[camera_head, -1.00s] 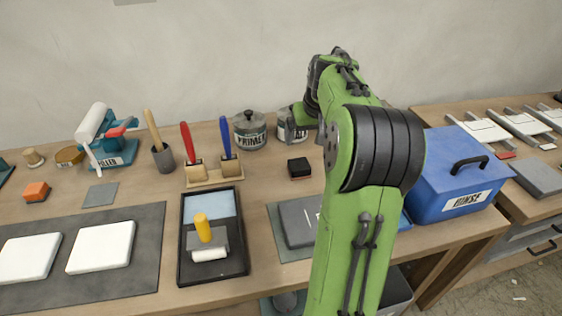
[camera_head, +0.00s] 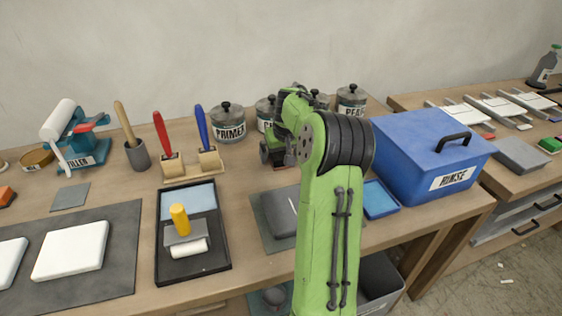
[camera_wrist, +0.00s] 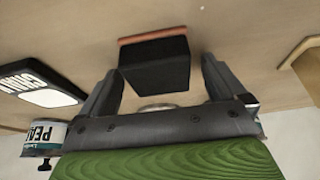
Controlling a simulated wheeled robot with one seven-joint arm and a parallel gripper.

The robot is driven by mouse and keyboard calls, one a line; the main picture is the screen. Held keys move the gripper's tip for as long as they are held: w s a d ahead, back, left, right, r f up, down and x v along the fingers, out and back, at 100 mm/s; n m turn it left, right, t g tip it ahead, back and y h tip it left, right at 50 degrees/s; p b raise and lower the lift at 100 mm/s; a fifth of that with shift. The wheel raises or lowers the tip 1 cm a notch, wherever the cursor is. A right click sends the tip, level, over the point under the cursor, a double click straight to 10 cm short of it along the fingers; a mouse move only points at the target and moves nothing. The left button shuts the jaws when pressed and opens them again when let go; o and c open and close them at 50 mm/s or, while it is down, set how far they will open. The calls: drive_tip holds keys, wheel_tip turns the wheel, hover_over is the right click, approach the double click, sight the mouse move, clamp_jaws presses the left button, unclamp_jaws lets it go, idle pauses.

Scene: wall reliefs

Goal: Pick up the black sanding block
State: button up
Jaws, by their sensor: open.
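The black sanding block (camera_wrist: 157,64), with an orange-red layer along one face, shows in the wrist view on the wooden bench. My gripper (camera_wrist: 161,78) is open, with one finger on each side of the block and visible gaps between. I cannot tell whether the fingers are down to the block's full depth. In the head view my gripper (camera_head: 272,152) is low over the bench in front of the tins, and my arm and gripper mostly hide the block there.
Primer tin (camera_head: 228,123) and other lidded tins stand behind my gripper. A brush holder (camera_head: 193,168) is to the left, a black roller tray (camera_head: 163,264) nearer the front. A grey pad (camera_head: 277,212) lies in front; a blue box (camera_head: 412,160) stands right.

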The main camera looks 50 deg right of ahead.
drive_tip(key=c, duration=1.2)
wheel_tip(320, 180, up, 10)
drive_tip(key=p, duration=0.4)
drive_tip(key=shift+r, duration=0.1)
